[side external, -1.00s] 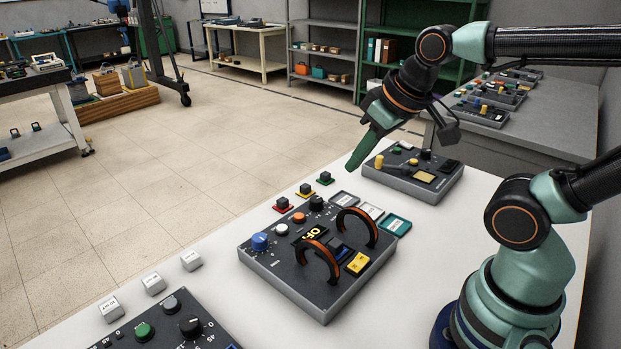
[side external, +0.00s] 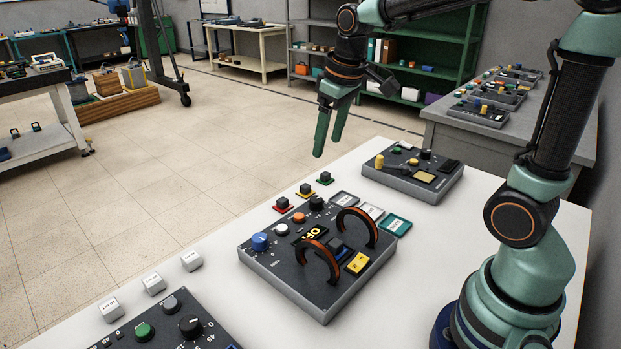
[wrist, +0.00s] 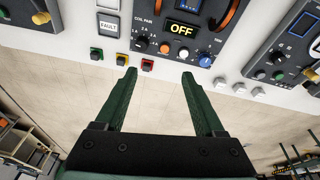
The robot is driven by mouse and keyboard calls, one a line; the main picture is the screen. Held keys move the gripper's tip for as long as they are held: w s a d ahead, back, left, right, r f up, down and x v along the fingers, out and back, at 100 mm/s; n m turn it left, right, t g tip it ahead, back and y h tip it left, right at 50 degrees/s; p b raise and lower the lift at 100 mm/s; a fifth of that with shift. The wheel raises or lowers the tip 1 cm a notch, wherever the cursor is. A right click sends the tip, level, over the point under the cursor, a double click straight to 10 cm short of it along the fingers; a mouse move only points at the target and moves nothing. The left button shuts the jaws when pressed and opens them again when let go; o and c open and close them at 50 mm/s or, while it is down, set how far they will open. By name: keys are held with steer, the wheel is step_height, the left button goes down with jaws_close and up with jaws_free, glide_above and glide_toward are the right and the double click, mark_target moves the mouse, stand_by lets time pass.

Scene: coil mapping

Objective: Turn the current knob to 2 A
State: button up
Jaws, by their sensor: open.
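The coil panel (side external: 305,295) is a dark grey box on the white table. A blue knob (side external: 260,241) with a white pointer line sits at its near left corner. The wrist view shows this blue knob (wrist: 204,60) with marks around it; I cannot read its label or setting. A black knob (wrist: 141,43), an orange button (wrist: 165,47) and a white button (wrist: 190,52) stand in the same row. The yellow display (wrist: 181,28) reads OFF. My gripper (side external: 328,148) is open and empty, high above and beyond the panel. It also shows in the wrist view (wrist: 158,73).
Two black-and-orange hoops (side external: 318,262) (side external: 357,226) rise from the panel. Red (side external: 283,203), yellow (side external: 305,190) and green (side external: 325,178) based blocks stand along the table edge, with several white cubes (side external: 153,284) nearer. Other control boxes (side external: 412,172) (side external: 170,330) stand at both ends.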

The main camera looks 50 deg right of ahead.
mark_target(316, 199)
steer(key=w+d+f+n+g, duration=0.1)
steer(key=w+d+f+g, duration=0.2)
steer(key=w+d+f, duration=0.35)
steer(key=f, duration=0.4)
steer(key=a+f, duration=0.1)
steer(key=f, duration=0.4)
steer(key=w+f, duration=0.1)
steer(key=f, duration=0.3)
steer(key=shift+a+f, duration=0.15)
steer(key=shift+f, duration=0.15)
jaws_close()
